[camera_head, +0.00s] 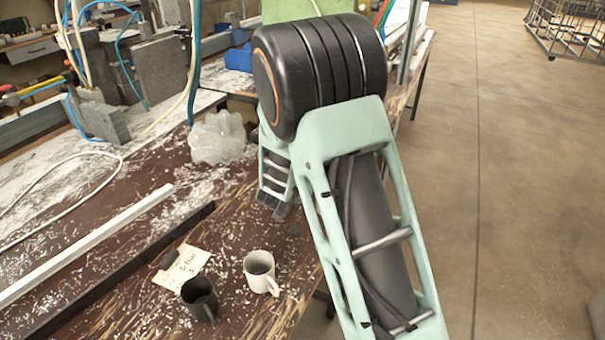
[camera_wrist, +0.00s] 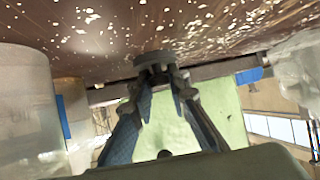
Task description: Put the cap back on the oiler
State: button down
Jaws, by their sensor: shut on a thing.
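My gripper (camera_wrist: 160,78) is shut on a small dark, disc-like piece in the wrist view, which looks like the cap (camera_wrist: 148,60). It is held close to the chip-strewn bench top, which fills the top of that view; I cannot tell whether it touches. In the head view my gripper (camera_head: 275,205) is low over the bench, partly hidden by my arm. I cannot make out the oiler for certain. A pale, rounded upright thing (camera_wrist: 25,110) stands at the left of the wrist view, apart from the fingers; I cannot tell what it is.
A white mug (camera_head: 259,268) and a dark mug (camera_head: 199,298) stand near the bench's front. A note (camera_head: 183,268) lies beside them. A clear plastic bag (camera_head: 217,138) lies behind. A long pale profile (camera_head: 85,243) crosses the left. Open floor is at the right.

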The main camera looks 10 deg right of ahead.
jog(key=shift+s+f, duration=0.1)
jog(key=shift+f, duration=0.05)
notch_tip(320, 180, up, 6)
jog(key=p, duration=0.5)
jog(key=shift+p, duration=0.3)
jog(key=shift+r, duration=0.2)
notch_tip(320, 180, up, 15)
jog(key=p, duration=1.2)
jog(key=s+r, duration=0.3)
jog(key=s, duration=0.3)
jog(key=s+r, duration=0.3)
jog(key=s, duration=0.4)
jog(key=shift+n+y, duration=0.4)
jog(key=shift+d+r+p, duration=0.2)
jog(key=shift+r+p, duration=0.85)
jog(key=shift+r, duration=0.4)
jog(key=shift+d+r+p, duration=0.2)
jog(key=shift+r+p, duration=0.85)
jog(key=shift+r, duration=0.35)
